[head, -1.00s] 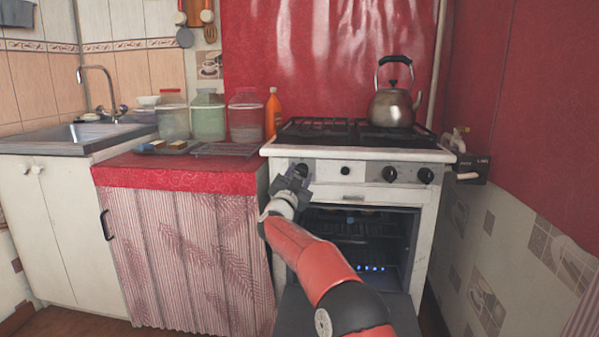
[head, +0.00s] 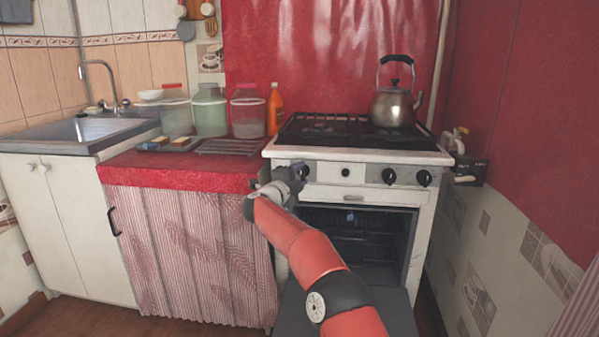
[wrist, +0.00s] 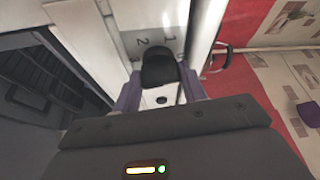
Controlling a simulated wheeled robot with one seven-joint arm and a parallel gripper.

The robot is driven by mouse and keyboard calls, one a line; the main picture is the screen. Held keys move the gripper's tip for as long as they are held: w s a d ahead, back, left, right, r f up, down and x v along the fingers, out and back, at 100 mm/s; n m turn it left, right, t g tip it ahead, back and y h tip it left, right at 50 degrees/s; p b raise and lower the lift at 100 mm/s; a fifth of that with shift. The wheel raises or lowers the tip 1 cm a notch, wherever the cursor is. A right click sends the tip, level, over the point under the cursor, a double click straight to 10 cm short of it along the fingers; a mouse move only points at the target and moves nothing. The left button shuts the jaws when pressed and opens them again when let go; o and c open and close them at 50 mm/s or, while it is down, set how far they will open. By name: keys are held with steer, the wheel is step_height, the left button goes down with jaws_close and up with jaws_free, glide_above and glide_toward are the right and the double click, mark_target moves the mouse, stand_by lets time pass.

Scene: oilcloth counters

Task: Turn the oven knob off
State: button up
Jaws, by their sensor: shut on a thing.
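The white stove (head: 345,205) stands ahead with its oven door folded down and its cavity open. A row of black knobs crosses its front panel. My gripper (head: 296,178) is at the leftmost knob (head: 303,170), mostly covering it. In the wrist view, my gripper (wrist: 160,85) is shut on this black knob (wrist: 158,66), one purple finger on each side. The numbers 1 and 2 show on the panel beside it.
A metal kettle (head: 394,104) stands on the back right of the hob (head: 335,130). To the left, the red counter (head: 165,172) holds several jars, an orange bottle (head: 274,110) and a wire rack (head: 230,147). The lowered oven door (head: 345,305) juts out below my arm.

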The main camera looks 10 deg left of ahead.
steer(key=shift+m+g+p, duration=0.4)
steer(key=shift+m, duration=0.5)
steer(key=o, duration=1)
steer(key=shift+s, duration=0.1)
steer(key=b+v, duration=0.2)
steer(key=v, duration=0.5)
steer(key=shift+s+a, duration=0.15)
steer(key=shift+s, duration=0.15)
